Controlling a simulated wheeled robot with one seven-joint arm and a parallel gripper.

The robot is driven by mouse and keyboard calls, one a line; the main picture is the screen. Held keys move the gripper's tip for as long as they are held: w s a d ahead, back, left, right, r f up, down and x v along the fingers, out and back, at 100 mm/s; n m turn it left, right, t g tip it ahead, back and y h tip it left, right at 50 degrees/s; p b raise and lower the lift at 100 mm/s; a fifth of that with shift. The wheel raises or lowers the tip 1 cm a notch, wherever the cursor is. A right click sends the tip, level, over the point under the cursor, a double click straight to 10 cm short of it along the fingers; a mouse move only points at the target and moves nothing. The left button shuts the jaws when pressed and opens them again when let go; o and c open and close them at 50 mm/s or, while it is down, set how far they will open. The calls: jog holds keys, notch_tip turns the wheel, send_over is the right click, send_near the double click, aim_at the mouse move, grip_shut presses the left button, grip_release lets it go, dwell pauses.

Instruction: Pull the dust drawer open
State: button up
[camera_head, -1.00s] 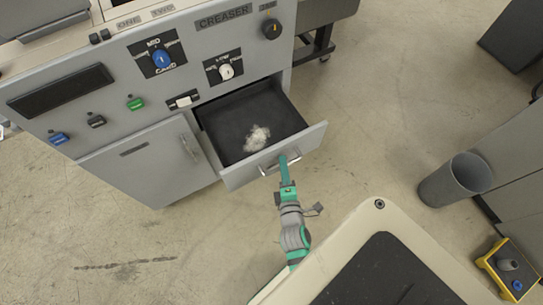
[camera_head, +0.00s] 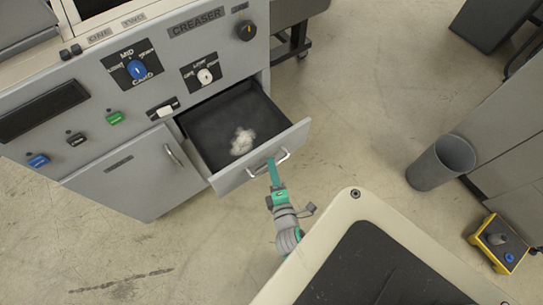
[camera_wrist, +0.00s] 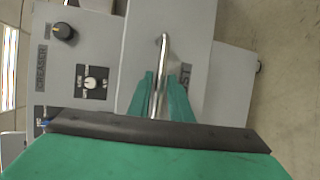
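The dust drawer (camera_head: 239,171) is a grey-fronted, dark-lined drawer in the grey machine, standing well open. A pale clump of dust (camera_head: 242,141) lies on its floor. The silver bar handle (camera_head: 284,156) is on the drawer's front; in the wrist view the handle (camera_wrist: 163,48) runs down between my green fingers. My gripper (camera_head: 272,163) is at the handle, with its fingers close on both sides of the bar. It looks shut on it, though the exact contact is partly hidden by the fingers.
The machine's front carries knobs, switches and a closed cabinet door (camera_head: 130,178) left of the drawer. A grey bin (camera_head: 440,163) and a yellow control box (camera_head: 498,243) stand at the right. Bare floor lies between drawer and bin.

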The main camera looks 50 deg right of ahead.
jog(key=v, duration=0.9)
jog(key=shift+s+a, duration=0.2)
jog(key=shift+s, duration=0.05)
jog(key=shift+w+d, duration=0.1)
jog(key=x, duration=1)
jog(key=shift+w, duration=0.1)
jog(key=shift+w+d, duration=0.1)
jog(key=shift+w, duration=0.25)
jog(key=shift+f, duration=0.1)
